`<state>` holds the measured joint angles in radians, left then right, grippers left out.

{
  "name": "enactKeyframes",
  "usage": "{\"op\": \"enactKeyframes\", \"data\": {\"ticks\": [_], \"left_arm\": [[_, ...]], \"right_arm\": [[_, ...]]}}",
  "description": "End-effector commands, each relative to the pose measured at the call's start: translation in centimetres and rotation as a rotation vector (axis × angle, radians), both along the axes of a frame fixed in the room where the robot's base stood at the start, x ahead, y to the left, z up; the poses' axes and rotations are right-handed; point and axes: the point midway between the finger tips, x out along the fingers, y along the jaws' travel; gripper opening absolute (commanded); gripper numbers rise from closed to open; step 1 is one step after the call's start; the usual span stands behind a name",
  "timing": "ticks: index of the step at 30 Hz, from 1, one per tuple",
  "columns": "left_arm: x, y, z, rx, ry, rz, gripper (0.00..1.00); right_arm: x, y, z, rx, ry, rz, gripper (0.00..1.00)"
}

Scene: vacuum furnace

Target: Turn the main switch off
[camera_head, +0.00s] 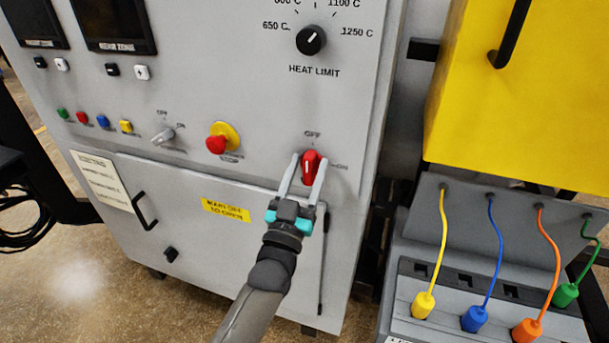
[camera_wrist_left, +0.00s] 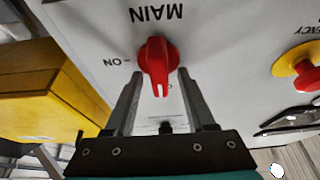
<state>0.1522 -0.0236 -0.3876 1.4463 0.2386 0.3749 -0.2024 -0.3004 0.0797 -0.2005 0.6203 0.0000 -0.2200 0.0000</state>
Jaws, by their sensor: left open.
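The red main switch (camera_head: 312,168) sits on the grey front panel, below an OFF label and left of an ON label. Its handle stands about upright, its slotted end towards OFF. In the left wrist view, which is upside down, the switch (camera_wrist_left: 158,58) shows beside ON, with the MAIN label (camera_wrist_left: 157,14) above it. My left gripper (camera_head: 308,160) is open, with one finger on each side of the switch. In the wrist view, gaps show between the fingertips (camera_wrist_left: 159,72) and the red handle. My right gripper is not in view.
A red emergency stop on a yellow base (camera_head: 217,143) is left of the switch. The heat limit knob (camera_head: 311,40) is above. A yellow box (camera_head: 530,100) and a grey unit with coloured cables (camera_head: 425,262) stand at the right. A cabinet door handle (camera_head: 145,211) sticks out lower left.

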Motion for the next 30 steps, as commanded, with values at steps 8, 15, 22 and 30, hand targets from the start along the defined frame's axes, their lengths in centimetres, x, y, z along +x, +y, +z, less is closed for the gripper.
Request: {"op": "enactKeyframes", "data": {"ticks": [8, 15, 22, 30], "left_arm": [[-2.3, 0.7, -1.1, 0.001, 0.002, 0.0, 0.55], [-6.4, 2.0, -3.0, 0.001, 0.004, 0.0, 0.55], [-10.3, 3.3, -4.7, 0.001, 0.004, 0.0, 0.55], [-13.0, 4.2, -5.7, 0.001, 0.002, 0.0, 0.55]], "right_arm": [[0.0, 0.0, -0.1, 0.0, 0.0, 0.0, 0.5], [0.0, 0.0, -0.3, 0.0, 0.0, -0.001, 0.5], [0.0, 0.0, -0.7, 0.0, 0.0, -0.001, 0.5], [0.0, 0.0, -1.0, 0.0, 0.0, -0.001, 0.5]]}}
